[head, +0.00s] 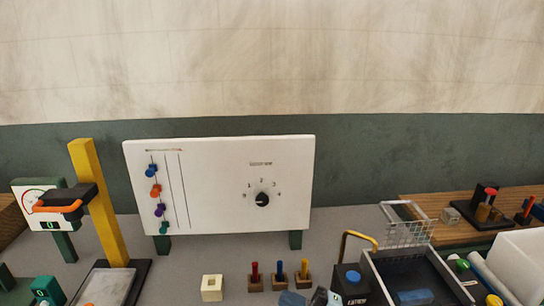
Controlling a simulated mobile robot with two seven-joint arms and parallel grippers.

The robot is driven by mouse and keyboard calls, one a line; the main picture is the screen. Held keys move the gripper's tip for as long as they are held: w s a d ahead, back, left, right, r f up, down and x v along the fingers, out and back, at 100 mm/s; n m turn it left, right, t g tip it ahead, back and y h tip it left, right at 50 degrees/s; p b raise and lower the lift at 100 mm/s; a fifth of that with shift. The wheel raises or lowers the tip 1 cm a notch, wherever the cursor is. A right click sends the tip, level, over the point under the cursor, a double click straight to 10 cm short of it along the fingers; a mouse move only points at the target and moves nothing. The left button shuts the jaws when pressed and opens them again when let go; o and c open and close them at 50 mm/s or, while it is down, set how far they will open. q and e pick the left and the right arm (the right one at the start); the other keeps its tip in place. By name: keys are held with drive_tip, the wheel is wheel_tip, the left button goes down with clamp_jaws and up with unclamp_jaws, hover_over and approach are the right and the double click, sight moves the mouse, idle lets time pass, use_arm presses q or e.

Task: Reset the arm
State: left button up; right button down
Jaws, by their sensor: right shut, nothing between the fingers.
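My right gripper (319,297) shows only in part at the bottom edge of the head view, right of centre. It is shut and empty, just in front of the row of small wooden blocks with coloured pegs (279,283). Most of its arm is out of the picture. My left gripper is not in view.
A white board with a dial (225,205) stands at the back. A yellow-post press (98,205) and a gauge (40,205) stand at left. A cream block (212,288) lies in front. A dark tray (380,280), wire basket (407,226) and white bin (519,265) crowd the right.

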drive_tip(key=s+d+f+m+t+h+p, duration=0.1)
drive_tip(key=s+d+f+m+t+h, duration=0.2)
drive_tip(key=d+f+m+t+h, duration=0.45)
drive_tip(key=s+d+f+m+t+h+p, duration=0.1)
drive_tip(key=s+d+f+m+t+h, duration=0.3)
drive_tip(key=m, duration=0.6)
drive_tip(key=s+d+f+m+g+h, duration=0.2)
drive_tip(key=s+f+m+g, duration=0.1)
drive_tip(key=s+f, duration=0.2)
drive_tip(key=s+d+f+m+g+h+p, duration=0.1)
drive_tip(key=s+d+f+m+g+h, duration=0.1)
drive_tip(key=s+f+m+g+h, duration=0.1)
wheel_tip(320, 180, down, 2)
drive_tip(key=s+g, duration=0.1)
drive_tip(key=s, duration=0.1)
drive_tip(key=shift+s+d+h, duration=0.3)
drive_tip(key=shift+s+h, duration=0.05)
drive_tip(key=shift+g, duration=0.25)
